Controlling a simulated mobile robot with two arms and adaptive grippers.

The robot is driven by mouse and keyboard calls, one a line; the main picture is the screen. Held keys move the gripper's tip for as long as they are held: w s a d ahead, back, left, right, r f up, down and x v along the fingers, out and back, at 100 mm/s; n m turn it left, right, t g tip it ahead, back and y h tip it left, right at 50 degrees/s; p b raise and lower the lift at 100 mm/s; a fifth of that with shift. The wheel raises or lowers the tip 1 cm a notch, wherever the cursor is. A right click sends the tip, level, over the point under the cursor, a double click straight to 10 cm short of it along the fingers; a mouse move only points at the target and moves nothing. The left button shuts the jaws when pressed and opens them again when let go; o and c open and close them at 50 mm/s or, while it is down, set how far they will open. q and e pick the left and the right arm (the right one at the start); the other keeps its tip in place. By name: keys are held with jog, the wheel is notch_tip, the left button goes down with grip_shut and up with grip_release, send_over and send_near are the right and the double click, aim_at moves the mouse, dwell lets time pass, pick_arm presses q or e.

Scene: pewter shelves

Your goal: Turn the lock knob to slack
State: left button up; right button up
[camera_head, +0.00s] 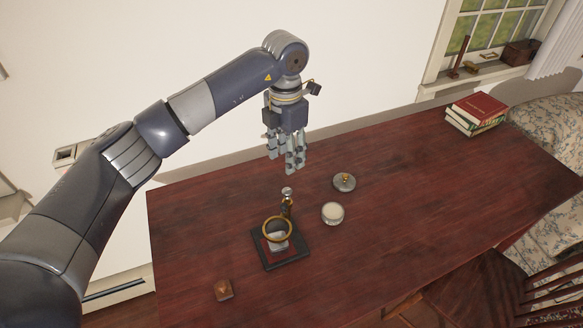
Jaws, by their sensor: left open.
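A small device with a brass ring (264,229) stands on a dark square base (295,256) on the table. A short dark and brass post (287,208) rises at its back. A small pale, shiny knob (287,191) tops the post; it looks like the lock knob, but its setting is too small to read. My left gripper (288,164) points down with open, empty fingers. In the picture its fingertips are just above the knob, with a gap between them. My right gripper is not in view.
On the red-brown table (420,185), a round white-topped jar (333,213) and a grey lid with a brass knob (344,182) lie right of the device. A small wooden block (222,290) lies front left. Books (477,112) are stacked far right. The table's middle right is clear.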

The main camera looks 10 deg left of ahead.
pick_arm(q)
jog(key=p, duration=0.2)
send_over(287, 190)
jog(key=f, duration=0.5)
jog(key=shift+s+f, duration=0.2)
jog(key=shift+f, duration=0.15)
jog(key=f, duration=0.3)
jog(key=shift+w+p, duration=0.2)
jog(key=shift+p, duration=0.1)
jog(key=shift+f, duration=0.75)
jog(key=shift+c, duration=0.4)
grip_shut()
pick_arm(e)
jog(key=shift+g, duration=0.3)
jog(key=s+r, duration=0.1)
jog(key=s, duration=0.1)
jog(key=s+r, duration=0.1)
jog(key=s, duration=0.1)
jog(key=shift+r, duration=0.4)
